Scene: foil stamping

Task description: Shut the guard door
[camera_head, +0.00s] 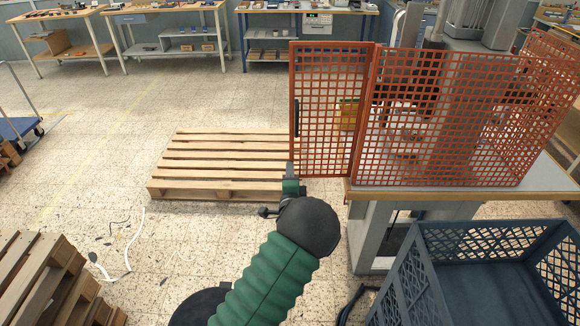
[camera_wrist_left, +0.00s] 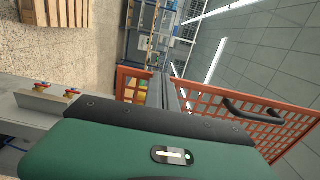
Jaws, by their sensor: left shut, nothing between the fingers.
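The guard door (camera_head: 327,150) is an orange mesh panel at the left end of the orange guard (camera_head: 440,120) around the machine. It stands open, swung out past the left edge of the machine table. Its black handle (camera_head: 297,118) is on its outer upright; the handle (camera_wrist_left: 250,112) also shows in the left wrist view. My left gripper (camera_head: 289,172) is shut and empty, near the lower outer corner of the door. In the left wrist view its fingers (camera_wrist_left: 174,92) overlap the orange mesh; I cannot tell whether they touch it. My right gripper is out of view.
A blue crate (camera_head: 420,285) stands at the lower right, in front of the machine table (camera_head: 360,190). A wooden pallet (camera_head: 220,165) lies behind my left gripper, and stacked pallets (camera_head: 40,280) stand at the lower left. Floor between them is mostly open. Two red buttons (camera_wrist_left: 56,90) show in the wrist view.

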